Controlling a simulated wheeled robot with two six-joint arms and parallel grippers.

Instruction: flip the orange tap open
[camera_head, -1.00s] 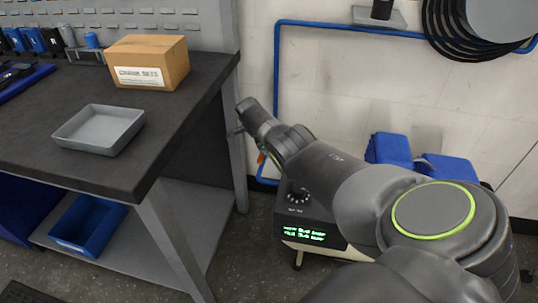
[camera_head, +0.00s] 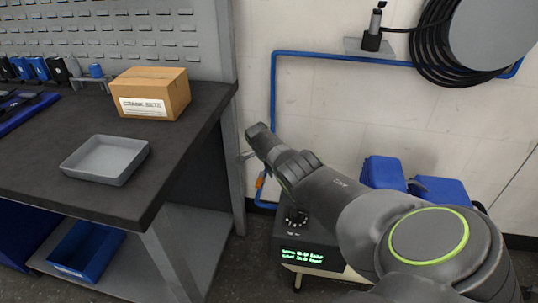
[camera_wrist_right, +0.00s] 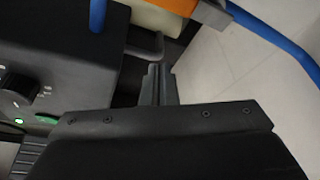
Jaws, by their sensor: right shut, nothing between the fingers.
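The orange tap (camera_head: 261,180) is a small orange piece on the blue pipe low on the wall, right of the workbench leg. It is partly covered by my right arm's wrist. In the right wrist view an orange part (camera_wrist_right: 182,5) shows at the top edge, cut off by the frame. My left gripper is not in view.
The blue pipe (camera_head: 273,90) runs down the wall and along its top. A dark control box (camera_head: 303,250) with a knob and green display stands below my right arm. The workbench (camera_head: 60,160) holds a cardboard box (camera_head: 150,93) and grey tray (camera_head: 106,158). Blue blocks (camera_head: 384,172) lie behind the arm.

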